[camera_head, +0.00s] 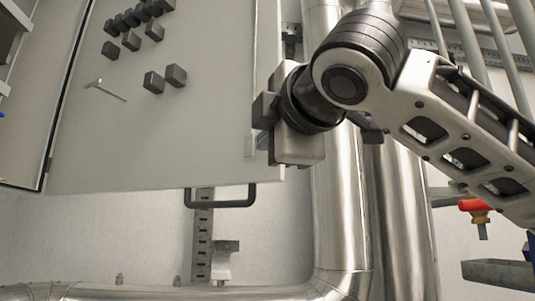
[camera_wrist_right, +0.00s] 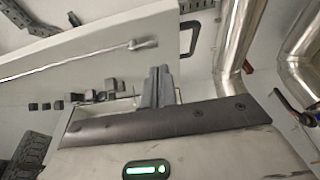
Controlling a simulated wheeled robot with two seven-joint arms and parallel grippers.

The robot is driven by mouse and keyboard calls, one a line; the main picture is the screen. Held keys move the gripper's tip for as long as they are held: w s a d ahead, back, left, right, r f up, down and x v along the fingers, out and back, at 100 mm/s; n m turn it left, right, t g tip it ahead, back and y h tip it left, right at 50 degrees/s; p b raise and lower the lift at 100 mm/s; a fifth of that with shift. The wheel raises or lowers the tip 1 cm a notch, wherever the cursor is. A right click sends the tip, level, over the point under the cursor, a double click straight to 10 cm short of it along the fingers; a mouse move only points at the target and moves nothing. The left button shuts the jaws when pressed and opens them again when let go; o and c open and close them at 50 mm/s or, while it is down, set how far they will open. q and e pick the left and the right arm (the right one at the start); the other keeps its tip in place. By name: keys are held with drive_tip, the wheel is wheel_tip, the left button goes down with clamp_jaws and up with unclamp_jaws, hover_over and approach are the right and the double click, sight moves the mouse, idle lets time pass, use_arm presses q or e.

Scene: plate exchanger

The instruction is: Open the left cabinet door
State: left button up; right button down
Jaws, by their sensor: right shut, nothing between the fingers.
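A large light-grey cabinet door panel (camera_head: 190,130) with several black knobs fills the left and middle of the head view. A thin silver handle (camera_head: 105,90) sticks out near its left side. Further left, past a dark slanted edge, another pale panel (camera_head: 25,130) shows in part; I cannot tell how far it stands open. My right gripper (camera_head: 264,122) is at the right edge of the knobbed panel, overlapping it in view; contact is unclear. In the right wrist view its fingers (camera_wrist_right: 160,86) are together and empty, beside a pale panel (camera_wrist_right: 100,50). My left gripper is in neither view.
A black loop handle (camera_head: 222,202) hangs below the panel's lower edge. Shiny metal pipes (camera_head: 342,200) stand close behind my right arm. A red-handled valve (camera_head: 477,207) and a grey bracket (camera_head: 495,273) are at the right. Pale wall shows below the panel.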

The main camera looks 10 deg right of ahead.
sight(259, 160)
drive_tip(key=w, duration=0.7)
drive_tip(key=shift+w+d, duration=0.1)
drive_tip(key=shift+d, duration=0.1)
drive_tip(key=shift+w+d, duration=0.2)
drive_tip(key=shift+w, duration=0.25)
